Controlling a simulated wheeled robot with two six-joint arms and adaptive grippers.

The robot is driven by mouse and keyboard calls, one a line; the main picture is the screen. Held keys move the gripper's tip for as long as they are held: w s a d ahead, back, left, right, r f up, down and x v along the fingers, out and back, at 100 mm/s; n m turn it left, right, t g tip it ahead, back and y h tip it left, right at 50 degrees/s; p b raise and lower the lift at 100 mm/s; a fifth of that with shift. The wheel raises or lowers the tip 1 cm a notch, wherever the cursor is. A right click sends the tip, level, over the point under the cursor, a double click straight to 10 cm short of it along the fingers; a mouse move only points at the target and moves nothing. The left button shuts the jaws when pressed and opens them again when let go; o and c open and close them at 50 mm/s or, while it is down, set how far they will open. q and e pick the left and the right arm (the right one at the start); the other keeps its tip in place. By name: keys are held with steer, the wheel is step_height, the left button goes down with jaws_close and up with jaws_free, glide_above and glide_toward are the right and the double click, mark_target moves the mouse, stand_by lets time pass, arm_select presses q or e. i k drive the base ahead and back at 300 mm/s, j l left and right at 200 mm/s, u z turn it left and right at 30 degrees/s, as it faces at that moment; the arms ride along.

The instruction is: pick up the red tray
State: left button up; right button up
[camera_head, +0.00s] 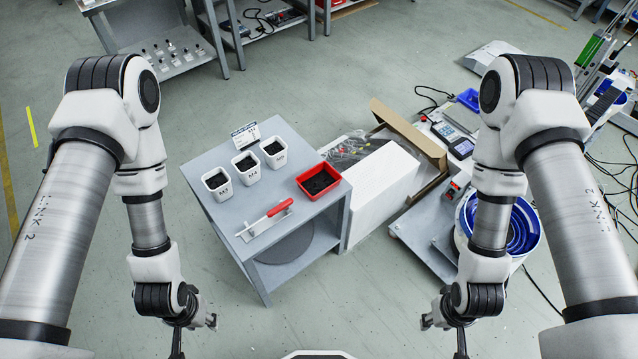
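The red tray (335,186) sits on the right part of a small grey table's top. It is a square open container with dark contents. My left gripper (177,343) is at the bottom left, in front of the table and well apart from the tray; its fingers run out of the frame. My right gripper (461,343) is at the bottom right, also apart from the tray, with its fingers partly cut off. I cannot tell whether either gripper is open or shut.
The grey table (225,222) also bears three white cups (218,192) with dark contents, a small sign (245,135) and a red-handled tool (262,222). A white box (380,190) stands against its right side. A blue-lined bowl (530,228) is further right. Floor in front is clear.

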mark_target(320, 178)
steer(key=i+l+u, duration=0.15)
steer(key=l, duration=0.2)
steer(key=i+l+u, duration=0.3)
steer(key=i+l, duration=0.15)
steer(key=l, duration=0.25)
steer(key=i+l+u, duration=0.15)
steer(key=l, duration=0.25)
steer(key=i+l+u, duration=0.15)
steer(key=l, duration=0.25)
